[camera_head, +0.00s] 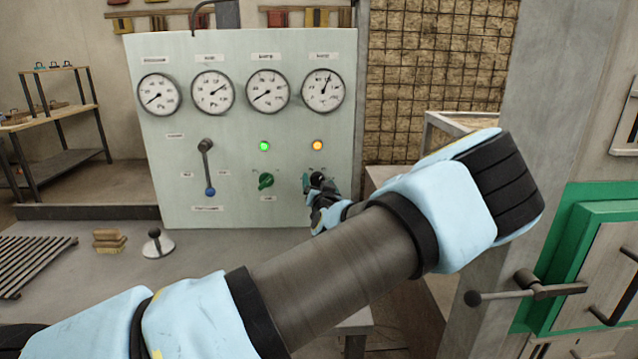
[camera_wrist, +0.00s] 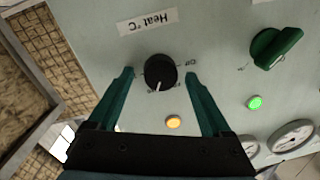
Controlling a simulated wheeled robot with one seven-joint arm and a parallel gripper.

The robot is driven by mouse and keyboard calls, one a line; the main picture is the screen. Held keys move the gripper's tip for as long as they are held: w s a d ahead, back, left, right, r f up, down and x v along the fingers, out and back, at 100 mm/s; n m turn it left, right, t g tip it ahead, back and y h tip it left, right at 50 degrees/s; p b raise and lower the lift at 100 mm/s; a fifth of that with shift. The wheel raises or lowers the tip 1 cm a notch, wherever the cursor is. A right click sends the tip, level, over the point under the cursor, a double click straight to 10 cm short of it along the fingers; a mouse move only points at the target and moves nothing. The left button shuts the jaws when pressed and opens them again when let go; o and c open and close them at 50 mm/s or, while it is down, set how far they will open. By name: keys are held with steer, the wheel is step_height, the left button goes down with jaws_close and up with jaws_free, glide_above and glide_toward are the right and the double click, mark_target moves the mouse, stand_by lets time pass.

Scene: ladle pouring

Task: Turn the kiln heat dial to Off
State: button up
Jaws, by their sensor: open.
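The heat dial (camera_wrist: 160,70) is a round black knob on the pale green panel, under an upside-down "Heat °C" label (camera_wrist: 147,22) in the wrist view. Its white pointer mark faces down in that view, towards the amber light, and not towards the small "Off" mark on its right. My gripper (camera_wrist: 160,76) is open, with one teal finger on each side of the dial and a visible gap to it. In the head view the dial (camera_head: 317,178) is partly hidden by my gripper (camera_head: 320,190).
A green knob (camera_head: 265,181) sits left of the heat dial, with a green light (camera_head: 264,146) above it. An amber light (camera_head: 317,145) is lit above the dial. A lever (camera_head: 207,165) and several gauges share the panel. A green-framed door (camera_head: 585,265) stands at right.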

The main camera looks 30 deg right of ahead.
steer(key=shift+c, duration=0.4)
jaws_close()
